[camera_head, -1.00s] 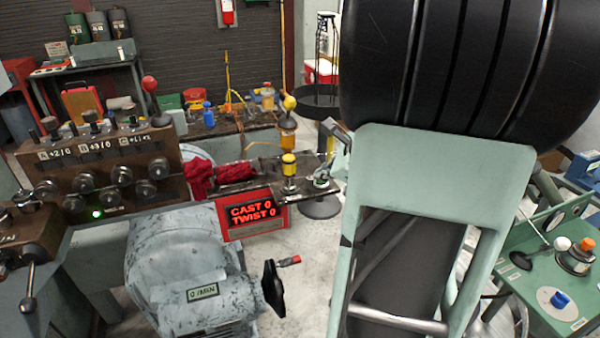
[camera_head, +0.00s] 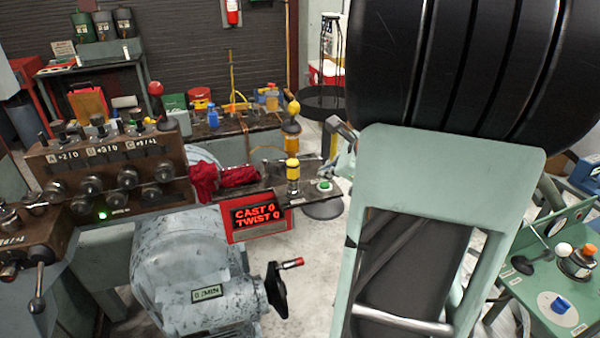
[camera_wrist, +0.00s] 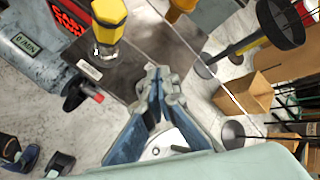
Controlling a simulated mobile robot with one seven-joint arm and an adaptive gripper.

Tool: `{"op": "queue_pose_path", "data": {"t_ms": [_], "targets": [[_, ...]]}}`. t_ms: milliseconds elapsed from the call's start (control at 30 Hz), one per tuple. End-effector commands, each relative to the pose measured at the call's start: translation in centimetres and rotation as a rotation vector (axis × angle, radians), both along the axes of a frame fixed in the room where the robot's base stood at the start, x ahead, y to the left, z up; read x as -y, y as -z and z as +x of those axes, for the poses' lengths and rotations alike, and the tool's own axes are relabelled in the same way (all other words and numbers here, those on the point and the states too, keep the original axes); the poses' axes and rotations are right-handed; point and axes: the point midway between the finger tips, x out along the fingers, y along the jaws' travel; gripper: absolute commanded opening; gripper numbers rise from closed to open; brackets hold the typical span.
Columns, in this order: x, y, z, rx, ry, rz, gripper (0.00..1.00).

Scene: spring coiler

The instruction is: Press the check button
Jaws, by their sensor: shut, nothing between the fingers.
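A small green button (camera_head: 324,185) sits on the dark plate (camera_head: 272,192), right of a yellow-topped post (camera_head: 292,172). I cannot read a label on it. My gripper (camera_wrist: 160,75) is shut and empty in the wrist view, its fingertips over the plate's edge. The yellow-topped post (camera_wrist: 108,25) stands up and left of the fingertips there. The green button does not show in the wrist view. In the head view my arm hides most of the gripper, which is just up and right of the button; contact is not visible.
A red display (camera_head: 257,219) reading CAST 0 and TWIST 0 hangs at the plate's front. A black handwheel (camera_head: 276,290) is below it. Red cloth (camera_head: 206,180) lies to the left. A green table (camera_head: 560,290) with blue and orange knobs stands right.

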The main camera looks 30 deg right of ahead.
Motion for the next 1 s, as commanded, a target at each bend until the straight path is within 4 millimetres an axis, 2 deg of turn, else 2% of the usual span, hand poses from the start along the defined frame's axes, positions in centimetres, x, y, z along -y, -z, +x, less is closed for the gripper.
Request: {"op": "queue_pose_path", "data": {"t_ms": [433,1000], "targets": [[0.0,-4.7,0.0,0.001,0.000,-0.001,0.00],[0.0,-4.7,0.0,0.000,0.000,0.000,0.00]]}}
